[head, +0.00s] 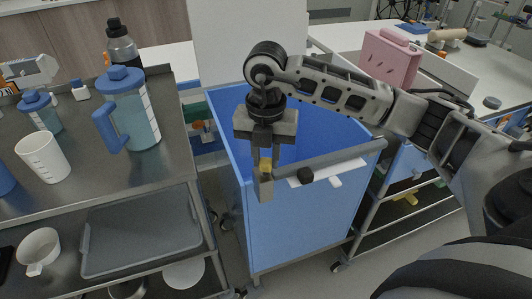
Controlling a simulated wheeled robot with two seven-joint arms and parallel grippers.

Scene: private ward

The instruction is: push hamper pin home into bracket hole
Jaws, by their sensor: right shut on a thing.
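My right gripper (265,160) points down at the near left corner of the blue hamper (300,222). My left gripper is not in view.
A steel cart on the left holds a blue-lidded jug (128,108), a white measuring cup (42,156) and, below, a grey tray (142,235). A wire-shelf cart stands right of the hamper. A pink box (390,58) sits on the counter behind.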

